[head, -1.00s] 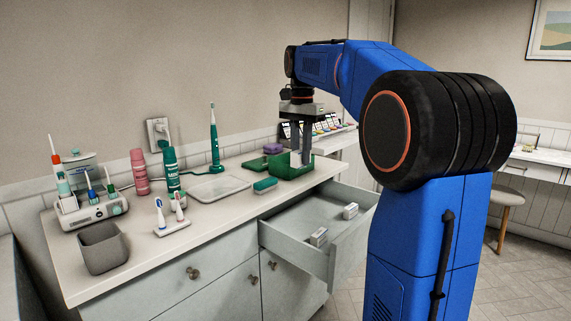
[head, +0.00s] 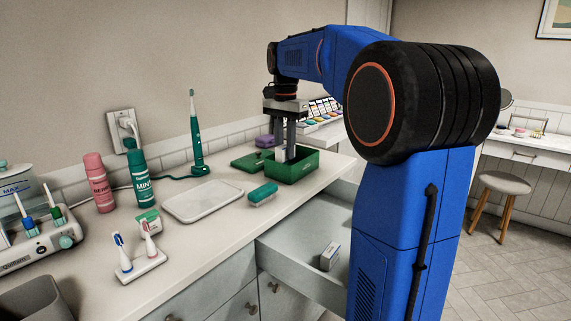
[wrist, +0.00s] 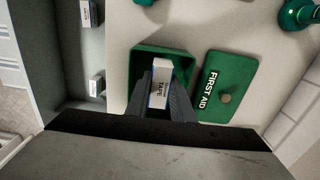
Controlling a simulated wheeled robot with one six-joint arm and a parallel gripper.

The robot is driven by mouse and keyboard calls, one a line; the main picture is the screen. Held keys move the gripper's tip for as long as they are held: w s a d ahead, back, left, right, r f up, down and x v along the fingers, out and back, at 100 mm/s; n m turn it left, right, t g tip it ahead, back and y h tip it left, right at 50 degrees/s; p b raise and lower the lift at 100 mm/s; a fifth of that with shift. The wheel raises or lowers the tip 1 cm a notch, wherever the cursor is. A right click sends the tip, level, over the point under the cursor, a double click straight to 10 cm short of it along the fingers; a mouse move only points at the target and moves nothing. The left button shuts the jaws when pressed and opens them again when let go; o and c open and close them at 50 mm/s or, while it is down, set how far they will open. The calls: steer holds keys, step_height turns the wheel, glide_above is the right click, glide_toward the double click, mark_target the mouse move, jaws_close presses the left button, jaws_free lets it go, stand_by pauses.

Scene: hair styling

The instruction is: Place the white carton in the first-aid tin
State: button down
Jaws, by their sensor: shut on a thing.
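The green first-aid tin (head: 296,170) stands open near the right end of the counter. Its green lid (wrist: 225,87), marked FIRST AID, lies beside it and also shows in the head view (head: 247,160). My gripper (head: 286,156) points down at the tin, with its fingertips at or inside the opening. In the wrist view, my gripper (wrist: 163,98) is shut on a white carton (wrist: 160,85) lettered TAPE. The carton lies within the tin's outline (wrist: 140,65). Whether it touches the tin's floor is hidden. The carton cannot be made out in the head view.
An open drawer (head: 300,245) below the counter holds a white box (head: 330,256); the wrist view shows two boxes there (wrist: 96,86). A purple item (head: 265,141) is behind the tin.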

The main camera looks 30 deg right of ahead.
mark_target(285, 146)
steer(key=shift+f, duration=2.45)
steer(key=c, duration=1.5)
jaws_free()
steer(key=shift+f, duration=0.1)
steer(key=shift+c, duration=0.2)
step_height(285, 146, up, 12)
steer(key=shift+r, duration=0.15)
steer(key=shift+s, duration=0.1)
